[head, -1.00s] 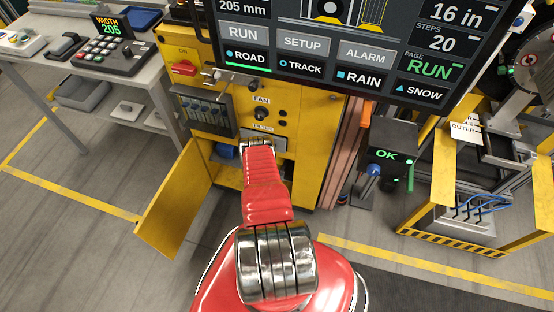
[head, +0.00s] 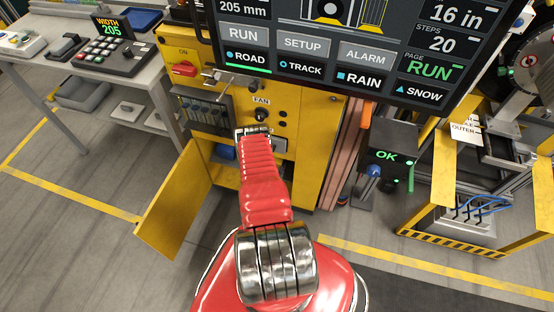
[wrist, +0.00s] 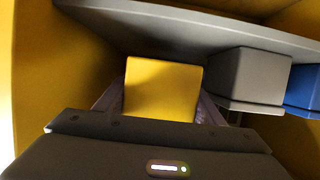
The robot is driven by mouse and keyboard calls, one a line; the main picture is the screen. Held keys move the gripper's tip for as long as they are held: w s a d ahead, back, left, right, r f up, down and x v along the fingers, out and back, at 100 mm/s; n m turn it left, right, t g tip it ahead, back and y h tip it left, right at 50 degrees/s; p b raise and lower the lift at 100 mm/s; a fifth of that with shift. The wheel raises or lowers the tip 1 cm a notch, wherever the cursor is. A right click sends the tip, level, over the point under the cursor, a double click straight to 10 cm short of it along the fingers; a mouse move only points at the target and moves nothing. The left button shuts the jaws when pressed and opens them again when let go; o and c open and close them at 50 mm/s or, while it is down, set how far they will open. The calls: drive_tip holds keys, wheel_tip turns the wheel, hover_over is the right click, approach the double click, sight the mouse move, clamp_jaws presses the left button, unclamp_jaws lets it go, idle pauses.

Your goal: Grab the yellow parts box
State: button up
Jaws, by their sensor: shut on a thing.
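The yellow parts box (wrist: 163,88) is in the middle of the wrist view, inside a yellow cabinet. My gripper (wrist: 160,104) is shut on it, with one finger along each side. The box's front face fills the space between the fingers; its lower edge is hidden behind my wrist housing. In the head view my arm reaches to the cabinet (head: 310,150), and the gripper and the yellow box are hidden there.
Right of the yellow box are a grey box (wrist: 247,78) and a blue box (wrist: 303,86). A grey shelf (wrist: 190,28) runs close above. In the head view the cabinet door (head: 172,205) hangs open at left, and a screen (head: 350,50) stands above right.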

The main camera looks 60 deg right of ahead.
drive_tip(key=s+a, duration=0.2)
drive_tip(key=a, duration=1.4)
drive_tip(key=shift+s, duration=0.3)
